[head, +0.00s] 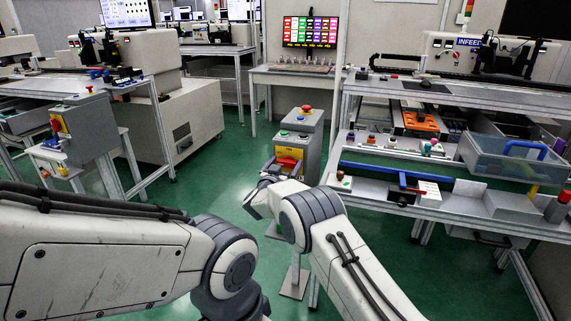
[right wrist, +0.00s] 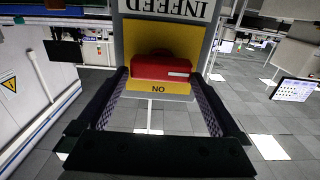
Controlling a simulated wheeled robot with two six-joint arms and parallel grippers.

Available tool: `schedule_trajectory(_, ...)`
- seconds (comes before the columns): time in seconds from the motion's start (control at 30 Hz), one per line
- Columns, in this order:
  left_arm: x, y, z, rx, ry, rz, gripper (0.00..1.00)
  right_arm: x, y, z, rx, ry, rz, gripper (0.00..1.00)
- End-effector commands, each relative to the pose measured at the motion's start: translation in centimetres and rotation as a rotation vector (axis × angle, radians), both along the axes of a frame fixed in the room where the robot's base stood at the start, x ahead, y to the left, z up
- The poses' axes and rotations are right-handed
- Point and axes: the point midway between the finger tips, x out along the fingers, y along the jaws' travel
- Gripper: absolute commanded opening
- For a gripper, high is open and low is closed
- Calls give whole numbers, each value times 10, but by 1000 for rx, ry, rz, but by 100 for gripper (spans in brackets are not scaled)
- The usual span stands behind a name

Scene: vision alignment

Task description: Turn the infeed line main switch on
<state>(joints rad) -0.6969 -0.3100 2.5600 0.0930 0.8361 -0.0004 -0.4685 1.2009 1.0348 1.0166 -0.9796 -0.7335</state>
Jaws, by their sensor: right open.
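The infeed line main switch is a red handle (right wrist: 160,67) on a yellow plate (right wrist: 178,47), on a grey box marked INFEED (right wrist: 166,8). The right wrist view shows the lettering upside down. The handle lies level as a bar beside the label that reads ON when turned upright. In the head view the grey box (head: 312,142) stands on a post, with the red handle (head: 288,161) on its front. My right gripper (right wrist: 162,76) is open, one finger at each end of the handle; contact cannot be told. It also shows in the head view (head: 272,180). My left gripper is out of view.
A workbench (head: 480,215) with a clear bin (head: 515,157) is at right. A grey machine (head: 190,115) stands at left. Green floor (head: 235,160) is clear left of the post.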

Motion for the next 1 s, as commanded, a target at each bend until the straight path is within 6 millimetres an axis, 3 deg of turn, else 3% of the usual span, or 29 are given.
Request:
schedule_trajectory(0.33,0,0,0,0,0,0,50,4,-1,0,1,0,1,100)
schedule_trajectory(0.37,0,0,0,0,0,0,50,4,-1,0,1,0,1,96)
schedule_trajectory(0.5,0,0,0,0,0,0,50,4,-1,0,1,0,1,43)
schedule_trajectory(0.53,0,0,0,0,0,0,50,4,-1,0,1,0,1,34)
schedule_trajectory(1.0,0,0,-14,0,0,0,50,3,-3,-3,113,-37,0,34)
